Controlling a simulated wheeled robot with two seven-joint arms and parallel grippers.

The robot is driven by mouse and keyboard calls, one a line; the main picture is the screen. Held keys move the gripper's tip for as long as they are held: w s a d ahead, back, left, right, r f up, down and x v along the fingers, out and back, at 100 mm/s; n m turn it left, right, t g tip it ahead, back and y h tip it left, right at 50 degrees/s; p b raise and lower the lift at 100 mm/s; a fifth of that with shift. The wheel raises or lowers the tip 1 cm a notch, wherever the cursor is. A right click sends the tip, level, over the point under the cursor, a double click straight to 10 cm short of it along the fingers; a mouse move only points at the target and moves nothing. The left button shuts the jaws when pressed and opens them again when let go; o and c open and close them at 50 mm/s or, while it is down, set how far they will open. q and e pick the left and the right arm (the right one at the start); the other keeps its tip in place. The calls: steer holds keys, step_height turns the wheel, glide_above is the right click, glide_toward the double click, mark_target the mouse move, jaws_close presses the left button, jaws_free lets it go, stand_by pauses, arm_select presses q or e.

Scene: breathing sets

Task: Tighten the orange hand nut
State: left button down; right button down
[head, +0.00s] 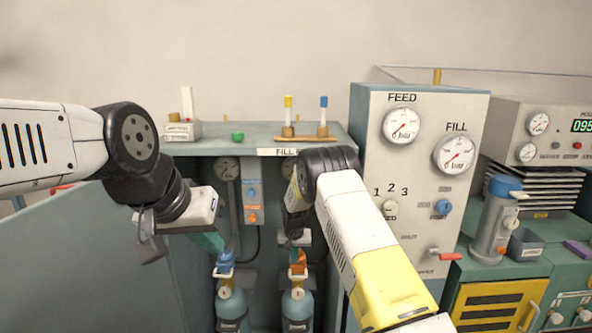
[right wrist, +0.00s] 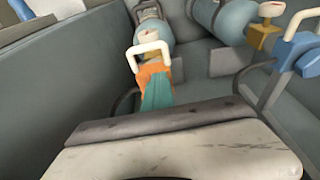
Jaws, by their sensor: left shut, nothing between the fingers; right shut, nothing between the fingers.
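The orange hand nut (head: 298,271) is at the top of the right blue cylinder (head: 297,308), inside the fill station. In the right wrist view the orange nut (right wrist: 153,72) shows beside a white loop handle (right wrist: 150,50). My right gripper (right wrist: 157,92) is shut with its teal fingers in front of the orange nut, overlapping it; I cannot tell whether they touch. My left gripper (head: 212,243) is shut and empty, above the left cylinder (head: 231,307) with the blue nut (head: 225,262).
A panel with FEED and FILL gauges (head: 402,125) stands right of the bay. The bay's grey side wall (head: 110,260) is on the left. Hoses and a small grey switch box (head: 251,190) are behind the grippers.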

steer(key=shift+d+r, duration=0.1)
steer(key=shift+d, duration=0.9)
steer(key=shift+w+d, duration=0.1)
steer(key=shift+d, duration=0.2)
steer(key=shift+w+d, duration=0.15)
steer(key=shift+d, duration=0.2)
steer(key=shift+w+r, duration=0.1)
steer(key=shift+s+d, duration=0.15)
steer(key=shift+s, duration=0.25)
steer(key=shift+w+v, duration=0.2)
steer(key=shift+v, duration=0.75)
steer(key=shift+w+v, duration=0.15)
steer(key=shift+v, duration=0.75)
steer(key=shift+w+v, duration=0.2)
steer(key=shift+v, duration=0.75)
steer(key=shift+r, duration=0.15)
